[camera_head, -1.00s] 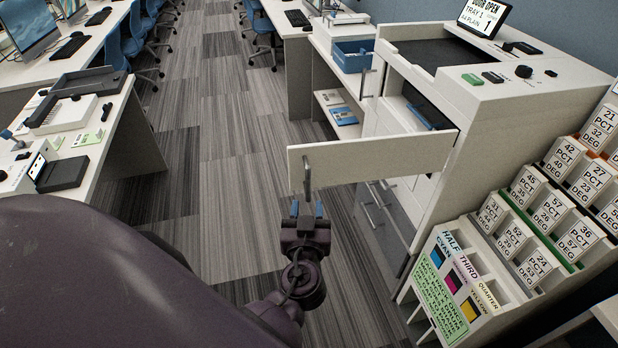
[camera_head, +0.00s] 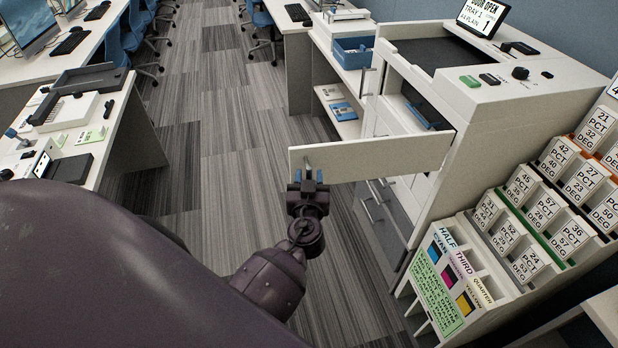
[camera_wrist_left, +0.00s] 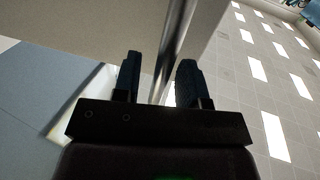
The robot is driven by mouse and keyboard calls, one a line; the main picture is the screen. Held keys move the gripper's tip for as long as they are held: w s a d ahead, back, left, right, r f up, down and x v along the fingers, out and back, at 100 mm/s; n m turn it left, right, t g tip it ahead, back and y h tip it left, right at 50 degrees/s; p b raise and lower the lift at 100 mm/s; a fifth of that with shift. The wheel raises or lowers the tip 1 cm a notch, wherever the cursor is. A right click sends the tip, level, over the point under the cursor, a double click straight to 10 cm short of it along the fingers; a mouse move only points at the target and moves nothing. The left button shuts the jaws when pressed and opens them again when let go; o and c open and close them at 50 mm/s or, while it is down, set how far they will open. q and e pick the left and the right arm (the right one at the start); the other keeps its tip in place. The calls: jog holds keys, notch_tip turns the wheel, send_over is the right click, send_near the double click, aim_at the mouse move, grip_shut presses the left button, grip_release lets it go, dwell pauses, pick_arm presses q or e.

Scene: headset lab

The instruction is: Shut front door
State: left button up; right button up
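The white front door (camera_head: 375,159) of the large white machine (camera_head: 510,105) stands open, sticking out to the left from the machine's front. A metal bar handle (camera_head: 308,164) is near the door's free end. My left gripper (camera_head: 308,178) is at this handle with its fingers apart. In the left wrist view, the handle (camera_wrist_left: 177,45) passes between the two fingertips (camera_wrist_left: 160,72), closer to the right finger. A gap shows on its left, so the gripper is not closed on it. My right gripper is not in view.
A blue tray (camera_head: 428,113) shows in the machine's opening behind the door. Grey drawers with bar handles (camera_head: 370,205) are below. A rack of labelled boxes (camera_head: 520,225) stands at the right. A desk (camera_head: 120,125) is at the left, with open carpet between.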

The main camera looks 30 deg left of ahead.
pick_arm(q)
grip_shut()
